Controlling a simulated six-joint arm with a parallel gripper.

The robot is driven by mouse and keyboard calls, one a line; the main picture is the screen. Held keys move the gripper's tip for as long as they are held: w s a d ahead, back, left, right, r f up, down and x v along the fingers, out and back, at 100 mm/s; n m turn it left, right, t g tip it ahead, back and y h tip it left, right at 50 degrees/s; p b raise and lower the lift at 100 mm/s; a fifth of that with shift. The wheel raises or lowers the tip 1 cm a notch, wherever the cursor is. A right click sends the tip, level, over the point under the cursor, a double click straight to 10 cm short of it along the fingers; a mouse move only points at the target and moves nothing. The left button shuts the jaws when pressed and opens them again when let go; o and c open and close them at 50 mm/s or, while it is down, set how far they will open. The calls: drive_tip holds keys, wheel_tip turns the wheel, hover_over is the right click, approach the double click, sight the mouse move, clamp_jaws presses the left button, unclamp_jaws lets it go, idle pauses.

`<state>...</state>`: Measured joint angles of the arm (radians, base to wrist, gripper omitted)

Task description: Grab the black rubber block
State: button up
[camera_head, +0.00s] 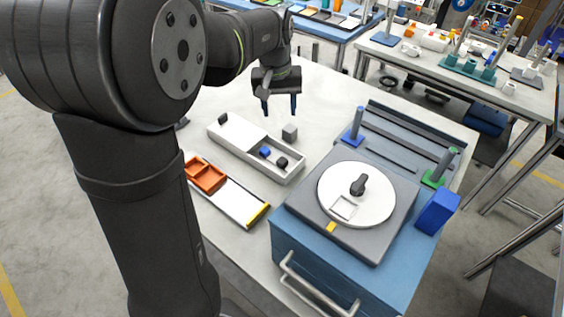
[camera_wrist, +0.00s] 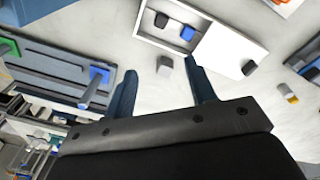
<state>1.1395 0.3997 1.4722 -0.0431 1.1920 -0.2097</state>
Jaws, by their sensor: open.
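A small black block (camera_head: 282,162) lies in the open compartment of the long white tray (camera_head: 228,141), beside a blue block (camera_head: 265,152). In the wrist view the black block (camera_wrist: 161,20) and the blue block (camera_wrist: 187,33) show near the top. Another dark block (camera_head: 223,117) is at the tray's far left end. I cannot tell by sight which dark block is rubber. My gripper (camera_head: 280,108) is open and empty above the table, behind the tray. A grey cube (camera_head: 289,132) stands on the table beside the tray and appears between my fingers in the wrist view.
A grey turntable unit with a white disc (camera_head: 377,209) stands at the right, with upright blue (camera_head: 354,128) and green (camera_head: 440,167) posts. A blue box (camera_head: 437,211) is at its edge. An orange tray (camera_head: 205,173) lies at the left.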

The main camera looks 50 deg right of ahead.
drive_tip(key=f+m, duration=0.1)
drive_tip(key=m, duration=0.6)
hover_over(282, 160)
drive_tip(key=shift+h, duration=0.4)
wheel_tip(282, 160, down, 14)
drive_tip(key=shift+a+r, duration=0.1)
drive_tip(key=shift+r, duration=0.15)
wheel_tip(282, 160, down, 4)
drive_tip(key=shift+a+f, duration=0.1)
drive_tip(key=shift+a, duration=0.05)
drive_tip(key=shift+f, duration=0.6)
drive_tip(key=c, duration=1.1)
